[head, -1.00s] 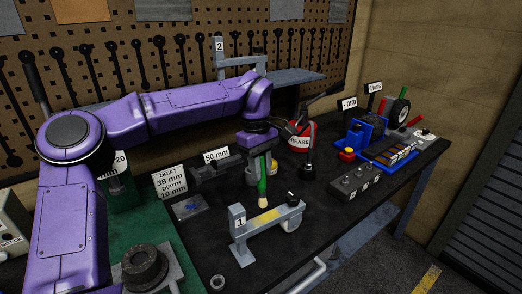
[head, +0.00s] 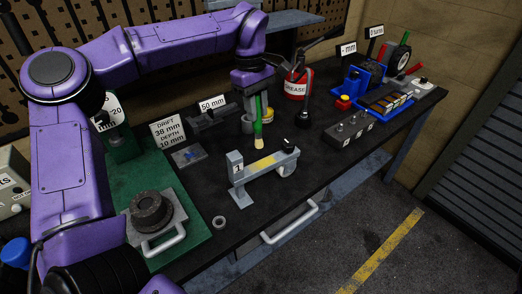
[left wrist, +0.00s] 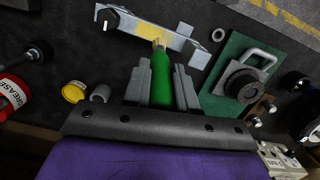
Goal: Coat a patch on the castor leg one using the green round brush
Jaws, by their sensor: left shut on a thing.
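My left gripper (head: 254,112) is shut on the green round brush (head: 258,132), which points bristles down. The castor leg one (head: 283,166) is a grey bracket with a plate marked 1, lying across the bench, with a yellow patch (head: 264,163) on top. The pale bristle tip is just above or at the leg's back edge by the patch; I cannot tell whether it touches. In the left wrist view, the green handle (left wrist: 161,82) sits between the fingers and its tip meets the outline of the castor leg (left wrist: 183,43). My right gripper is not in view.
A red grease can (head: 296,84) and a dark upright post (head: 303,107) stand behind right. A grey switch box (head: 358,127) and blue tray (head: 385,106) lie further right. A ring (head: 219,222) and a green mat (head: 197,207) are at front left. A yellow-topped tin (left wrist: 74,92) is near the gripper.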

